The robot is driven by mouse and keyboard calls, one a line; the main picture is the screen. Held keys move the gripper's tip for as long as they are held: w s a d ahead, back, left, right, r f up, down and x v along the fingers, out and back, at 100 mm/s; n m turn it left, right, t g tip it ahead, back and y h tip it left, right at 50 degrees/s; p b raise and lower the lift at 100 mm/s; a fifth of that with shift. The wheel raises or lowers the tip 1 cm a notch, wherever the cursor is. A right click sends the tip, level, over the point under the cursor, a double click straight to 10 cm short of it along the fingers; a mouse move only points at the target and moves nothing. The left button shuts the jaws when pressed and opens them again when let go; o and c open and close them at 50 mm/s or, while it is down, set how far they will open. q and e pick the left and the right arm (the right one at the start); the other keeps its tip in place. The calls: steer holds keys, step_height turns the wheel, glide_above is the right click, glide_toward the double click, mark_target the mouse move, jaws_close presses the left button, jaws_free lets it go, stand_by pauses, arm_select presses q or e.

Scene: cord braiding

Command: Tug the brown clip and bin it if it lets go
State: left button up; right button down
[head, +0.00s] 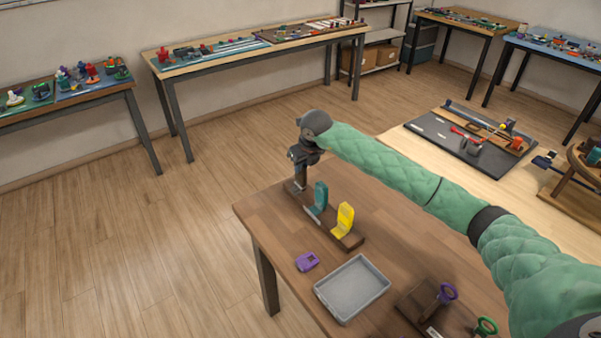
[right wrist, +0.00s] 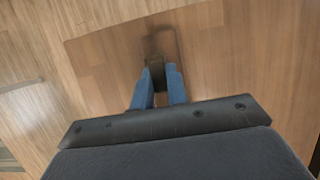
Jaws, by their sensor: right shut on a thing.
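My right gripper (head: 301,164) is at the far left end of a dark wooden rail (head: 331,232). In the right wrist view its blue fingers (right wrist: 158,78) are shut on a small dark brown clip (right wrist: 156,68). The clip is mostly hidden in the head view, and I cannot tell whether it still touches the rail. A teal clip (head: 320,196) and a yellow clip (head: 345,219) stand upright on the rail. A grey bin (head: 352,288) lies on the table in front of the rail and looks empty. My left gripper is out of view.
A dark wooden block with a purple ring (head: 447,292) and a green ring (head: 487,326) stands right of the bin. My right arm spans the table's far side.

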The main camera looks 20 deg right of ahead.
stand_by(0.6)
steer(key=c, duration=1)
jaws_free()
steer(key=shift+r, duration=0.15)
steer(key=shift+v, duration=2.85)
steer(key=shift+p, duration=0.35)
